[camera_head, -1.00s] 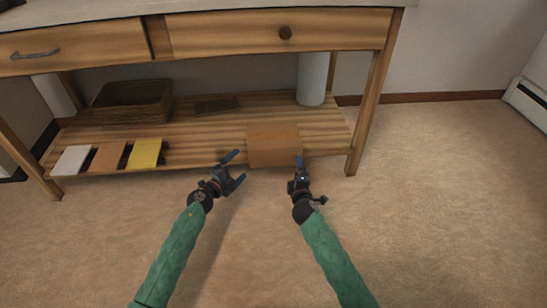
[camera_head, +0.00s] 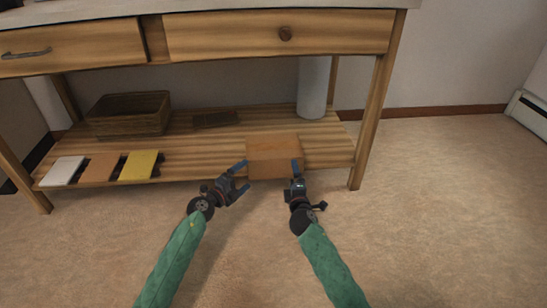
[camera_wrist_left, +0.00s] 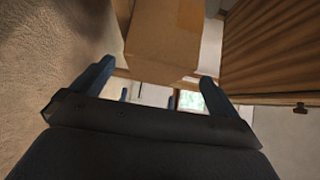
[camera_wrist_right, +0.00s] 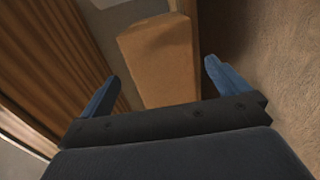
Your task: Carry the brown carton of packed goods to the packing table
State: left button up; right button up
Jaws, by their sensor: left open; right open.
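The brown carton (camera_head: 274,152) sits on the front right part of the low slatted shelf (camera_head: 215,150) under the wooden table. My left gripper (camera_head: 243,178) is open at the carton's left front. My right gripper (camera_head: 297,171) is open at its right front, with a fingertip close to the carton's edge. In the left wrist view the carton (camera_wrist_left: 165,40) lies ahead, between the open fingers (camera_wrist_left: 150,82). In the right wrist view the carton (camera_wrist_right: 160,58) also lies ahead between the open fingers (camera_wrist_right: 162,78). I cannot tell whether any finger touches it.
A wicker basket (camera_head: 130,115), a small dark flat item (camera_head: 216,119) and a white cylinder (camera_head: 312,88) stand on the shelf. White (camera_head: 63,171), tan (camera_head: 98,167) and yellow (camera_head: 139,164) flat items lie at its left front. Table legs (camera_head: 372,122) flank the shelf. Carpet is clear in front.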

aim_at(251, 171)
pick_arm(q)
jog(key=shift+x, duration=3.55)
pick_arm(e)
jog(key=shift+w+a, duration=0.1)
jog(key=shift+w, duration=3.4)
pick_arm(q)
jog(key=shift+f, duration=0.1)
jog(key=c, duration=0.9)
pick_arm(e)
jog(key=c, duration=0.9)
